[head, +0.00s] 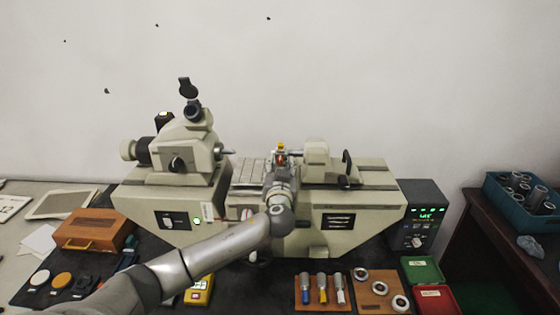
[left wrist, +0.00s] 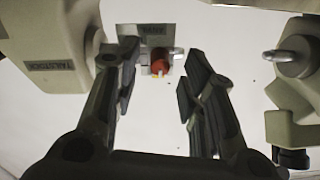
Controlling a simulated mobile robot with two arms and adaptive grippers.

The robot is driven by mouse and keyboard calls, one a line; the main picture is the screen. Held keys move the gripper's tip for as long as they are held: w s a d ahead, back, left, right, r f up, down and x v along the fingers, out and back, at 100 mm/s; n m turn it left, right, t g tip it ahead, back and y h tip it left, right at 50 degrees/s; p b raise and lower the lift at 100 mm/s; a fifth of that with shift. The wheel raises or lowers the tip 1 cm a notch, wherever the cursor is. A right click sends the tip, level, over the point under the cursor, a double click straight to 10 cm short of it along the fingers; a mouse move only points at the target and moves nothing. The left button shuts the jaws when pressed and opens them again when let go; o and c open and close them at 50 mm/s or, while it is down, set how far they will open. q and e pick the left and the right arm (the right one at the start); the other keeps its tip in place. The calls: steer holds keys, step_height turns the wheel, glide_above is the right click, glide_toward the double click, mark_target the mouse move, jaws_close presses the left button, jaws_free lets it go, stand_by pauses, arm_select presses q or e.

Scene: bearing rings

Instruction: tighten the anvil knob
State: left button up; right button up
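A cream measuring machine (head: 330,235) stands on the dark bench mat, with a headstock (head: 190,148) at the left and a tailstock (head: 316,160) at the right. My left gripper (head: 281,160) is over the middle of its bed, just left of the tailstock. In the left wrist view the left gripper (left wrist: 158,85) is open, with nothing between its fingers. A red knob-like part (left wrist: 160,66) on a small grey plate shows beyond the fingertips, apart from them. The labelled tailstock (left wrist: 55,50) is at the left there. I cannot tell which part is the anvil knob.
A wooden board with coloured-handled tools (head: 322,295) and a board of rings (head: 380,290) lie in front. A control box (head: 416,228) stands right of the machine. A wooden case (head: 92,230) sits left, and a blue bin (head: 520,200) far right.

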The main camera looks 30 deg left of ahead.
arm_select(q)
steer(key=shift+w+a, duration=0.3)
steer(key=shift+w, duration=0.2)
jaws_close()
steer(key=shift+f, duration=0.1)
